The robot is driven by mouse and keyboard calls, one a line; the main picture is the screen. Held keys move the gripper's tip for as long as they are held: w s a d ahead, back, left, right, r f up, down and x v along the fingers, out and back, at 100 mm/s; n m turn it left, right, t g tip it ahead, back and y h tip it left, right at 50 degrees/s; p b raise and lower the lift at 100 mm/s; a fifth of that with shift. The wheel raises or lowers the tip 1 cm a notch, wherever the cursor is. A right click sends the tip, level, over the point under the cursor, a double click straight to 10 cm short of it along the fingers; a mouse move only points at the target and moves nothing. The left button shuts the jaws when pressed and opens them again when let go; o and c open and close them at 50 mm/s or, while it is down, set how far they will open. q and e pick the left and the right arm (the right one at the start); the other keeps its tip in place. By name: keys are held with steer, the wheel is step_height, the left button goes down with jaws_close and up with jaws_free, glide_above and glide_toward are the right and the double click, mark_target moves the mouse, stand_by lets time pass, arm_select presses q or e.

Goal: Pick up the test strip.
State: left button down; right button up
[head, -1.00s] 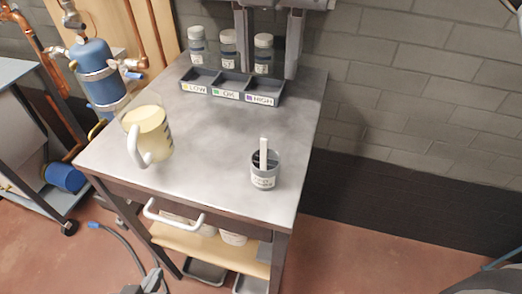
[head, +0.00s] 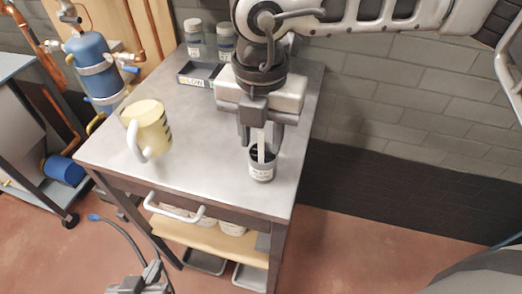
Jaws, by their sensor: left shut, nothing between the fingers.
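The white test strip (head: 261,146) stands upright in a small grey labelled cup (head: 262,172) near the right front of the metal table. My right gripper (head: 261,140) points down over the cup, with one finger on each side of the strip's upper part. Its fingers are apart and gaps show beside the strip. My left gripper (head: 150,272) is low at the bottom edge, in front of the table and away from the strip; it is shut and empty.
A pitcher of yellowish liquid (head: 150,122) stands at the table's left. A sorting tray (head: 196,77) with a LOW label and lidded jars (head: 194,38) are at the back, partly hidden by my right arm. The tabletop (head: 200,150) between pitcher and cup is clear.

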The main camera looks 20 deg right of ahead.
steer(key=shift+f, duration=0.45)
jaws_close()
steer(key=shift+r, duration=0.15)
